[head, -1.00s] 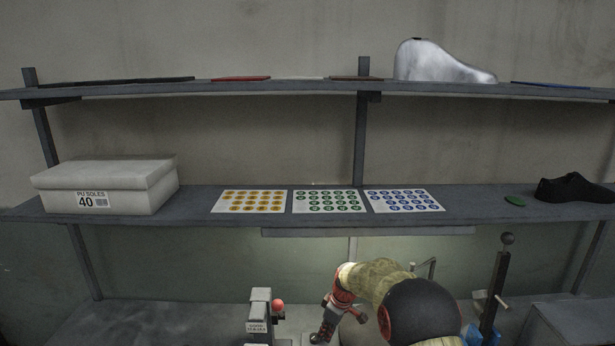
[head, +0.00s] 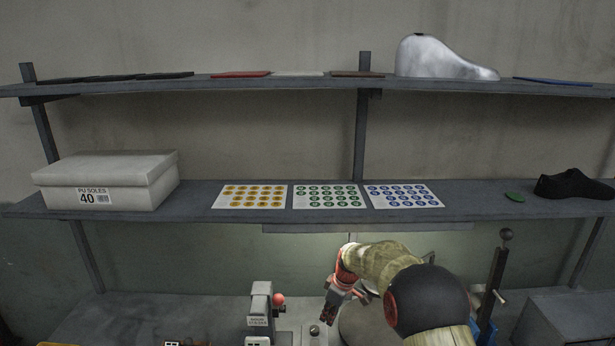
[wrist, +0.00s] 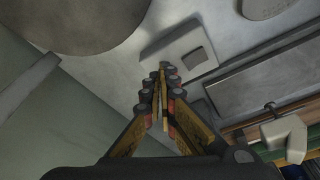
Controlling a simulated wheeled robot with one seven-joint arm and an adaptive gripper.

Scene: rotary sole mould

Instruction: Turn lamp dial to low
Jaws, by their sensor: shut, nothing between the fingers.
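A small dark round knob (head: 314,331) on a pale plate shows at the bottom of the head view; it may be the lamp dial, but I cannot read any marks on it. A long lamp strip (head: 365,229) hangs under the middle shelf and lights the wall below. My gripper (head: 331,306) is just above and to the right of the knob, apart from it in the picture. In the wrist view my gripper (wrist: 163,72) is shut and empty. Its tips overlap the edge of a pale block (wrist: 178,50) with a grey square face; I cannot tell whether they touch.
A grey post with a red ball (head: 278,299) stands left of my gripper. A dark lever (head: 494,283) stands to the right. The middle shelf (head: 480,212) carries a shoe box (head: 130,178), sticker sheets (head: 328,196) and a black shoe (head: 573,185).

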